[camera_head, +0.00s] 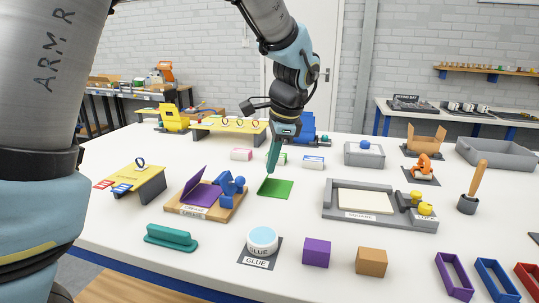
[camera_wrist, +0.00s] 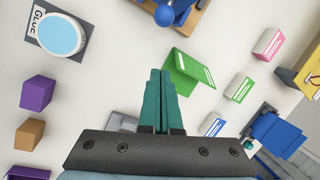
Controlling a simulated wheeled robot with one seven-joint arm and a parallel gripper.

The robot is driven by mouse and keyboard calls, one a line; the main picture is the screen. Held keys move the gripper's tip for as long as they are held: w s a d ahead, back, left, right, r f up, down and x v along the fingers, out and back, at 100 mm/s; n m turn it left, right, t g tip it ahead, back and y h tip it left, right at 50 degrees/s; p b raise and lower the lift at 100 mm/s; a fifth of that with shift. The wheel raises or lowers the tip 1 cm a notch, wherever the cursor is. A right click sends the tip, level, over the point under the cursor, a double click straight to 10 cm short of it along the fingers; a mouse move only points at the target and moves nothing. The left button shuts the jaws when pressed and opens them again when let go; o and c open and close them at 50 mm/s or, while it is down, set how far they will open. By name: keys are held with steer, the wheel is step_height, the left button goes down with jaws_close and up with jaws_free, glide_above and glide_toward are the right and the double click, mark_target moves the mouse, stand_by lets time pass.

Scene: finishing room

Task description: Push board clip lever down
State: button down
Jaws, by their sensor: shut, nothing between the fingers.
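A wooden board (camera_head: 188,212) marked CREASE lies left of the middle of the table. A purple folded card (camera_head: 200,195) rests on it, one flap raised. A blue clip with a lever and round knob (camera_head: 231,186) stands at the board's right end, the lever apparently raised. In the wrist view, the blue clip (camera_wrist: 172,12) is cut off by the top edge. My gripper (camera_head: 271,172) points down, shut and empty, right of the clip and apart from it. The closed teal fingers (camera_wrist: 160,85) are over or beside a green card (camera_head: 276,187); their height above it is unclear.
A grey fixture (camera_head: 330,211) with a cream panel stands right. A glue pot (camera_head: 262,241), purple block (camera_head: 317,252) and orange-brown block (camera_head: 371,262) are in front, and a teal piece (camera_head: 170,237) lies front left. Small labelled blocks stand behind my gripper.

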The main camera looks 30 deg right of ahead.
mark_target(234, 184)
steer(key=p+x, duration=0.1)
steer(key=x, duration=0.4)
steer(key=shift+a+f, duration=0.15)
steer(key=shift+f, duration=0.1)
steer(key=shift+w+a, duration=0.25)
steer(key=shift+w, duration=0.05)
steer(key=shift+w+a+r+p, duration=0.1)
steer(key=shift+a+r+p, duration=0.25)
steer(key=shift+a, duration=0.35)
steer(key=shift+w+a+r+p, duration=0.1)
steer(key=shift+a+r+p, duration=0.25)
steer(key=shift+a, duration=0.4)
steer(key=shift+f, duration=0.1)
steer(key=shift+w+p, duration=0.1)
steer(key=shift+p, duration=0.2)
steer(key=shift+a, duration=0.1)
